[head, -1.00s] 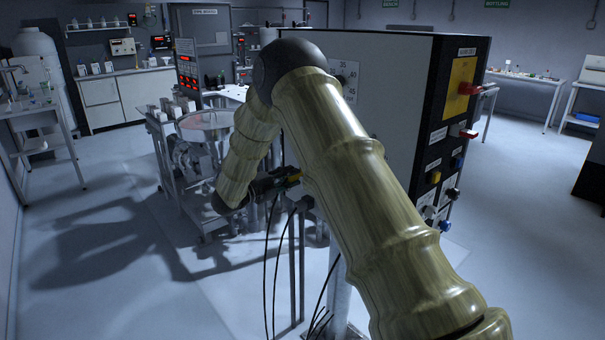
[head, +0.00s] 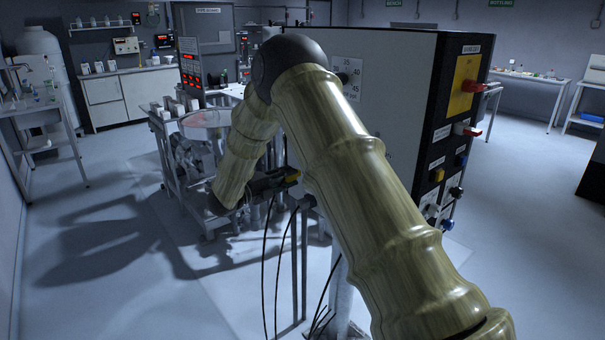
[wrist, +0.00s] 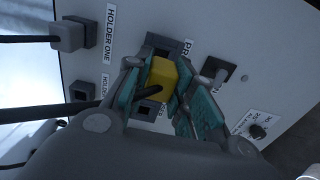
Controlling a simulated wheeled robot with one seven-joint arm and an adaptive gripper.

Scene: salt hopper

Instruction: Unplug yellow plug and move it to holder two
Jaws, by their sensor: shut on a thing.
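The yellow plug (wrist: 163,76) sits between the teal-padded fingers of my gripper (wrist: 160,82), which is shut on it. Its black cable runs toward the lower left. The plug is in front of a dark socket area on the pale panel; its front end is hidden, so I cannot tell whether it is seated.
A grey plug (wrist: 68,36) with a black cable sits at holder one. Black cables hang below the cabinet (head: 395,75). A wheeled frame (head: 190,150) stands behind my forearm.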

